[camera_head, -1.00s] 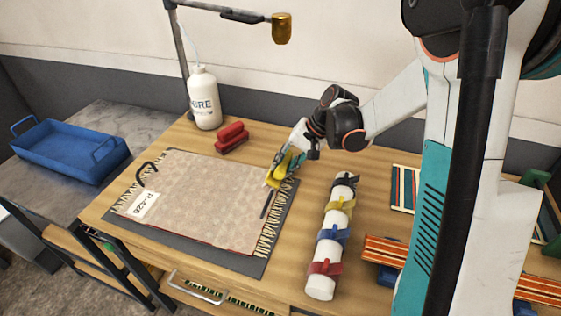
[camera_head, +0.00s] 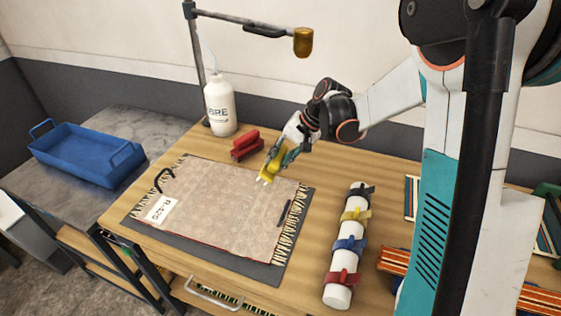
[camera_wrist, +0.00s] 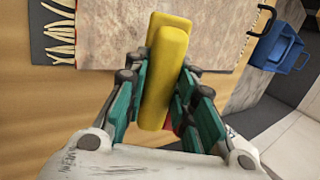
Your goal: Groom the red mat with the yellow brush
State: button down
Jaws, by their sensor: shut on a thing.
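The mat (camera_head: 230,200) lies flat on a dark grey pad (camera_head: 262,270) on the wooden bench. Its upper face looks pale pinkish beige with thin red edging and fringed ends. A white label (camera_head: 158,211) is at its left end. My gripper (camera_head: 277,157) is shut on the yellow brush (camera_head: 267,173), held over the mat's far edge right of its middle. Pale bristle tips point down at the mat; I cannot tell whether they touch. In the wrist view, the brush (camera_wrist: 163,75) sits between the green fingers, with the mat (camera_wrist: 115,40) beyond.
A red brush-like block (camera_head: 246,147) and a white bottle (camera_head: 220,105) stand behind the mat. A white roll with coloured straps (camera_head: 338,291) lies to the right. A brass lamp (camera_head: 303,42) hangs above. A blue tray (camera_head: 90,155) is at left. Bare bench lies between mat and roll.

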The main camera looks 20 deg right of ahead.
jog(key=shift+s+r+p, duration=0.1)
jog(key=shift+r+p, duration=0.95)
jog(key=shift+r, duration=0.85)
